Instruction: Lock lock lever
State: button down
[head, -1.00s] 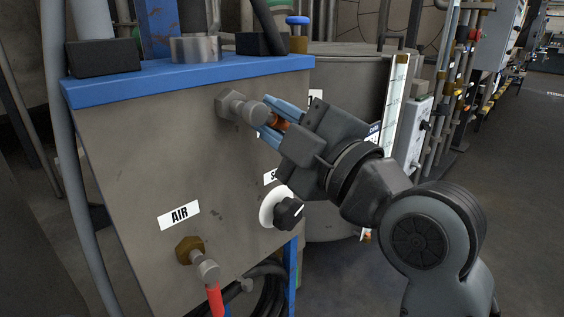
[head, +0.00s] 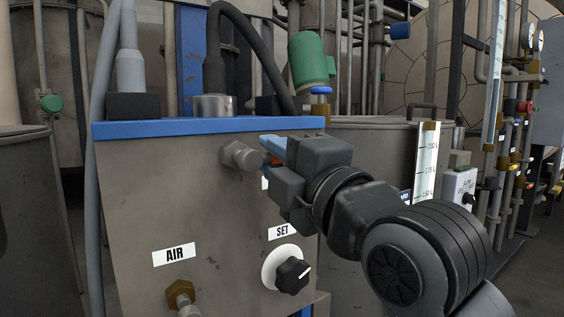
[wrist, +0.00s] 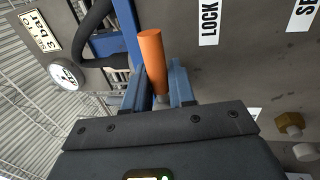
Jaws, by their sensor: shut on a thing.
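The lock lever has an orange grip, which shows in the wrist view (wrist: 153,55) as a cylinder between my blue fingers. In the head view, its metal pivot (head: 240,156) sits on the upper front of the grey cabinet (head: 215,200), and only a sliver of orange shows past my fingers. My gripper (head: 272,150) is shut on the lever, just right of the pivot; the fingers also show in the wrist view (wrist: 160,88). A LOCK label (wrist: 208,22) is on the panel beside the lever. My gripper hides part of the lever and panel in the head view.
A black SET knob (head: 292,275) is below my gripper. An AIR label (head: 174,255) and brass fitting (head: 180,292) are at lower left. The cabinet's blue top edge (head: 200,128) runs just above the lever. A gauge (wrist: 66,75) shows in the wrist view.

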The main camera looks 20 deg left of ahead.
jog(key=c, duration=1.1)
grip_release()
jog(key=p+v, duration=0.1)
jog(key=v, duration=0.6)
jog(key=shift+s+d, duration=0.25)
jog(key=shift+f, duration=0.1)
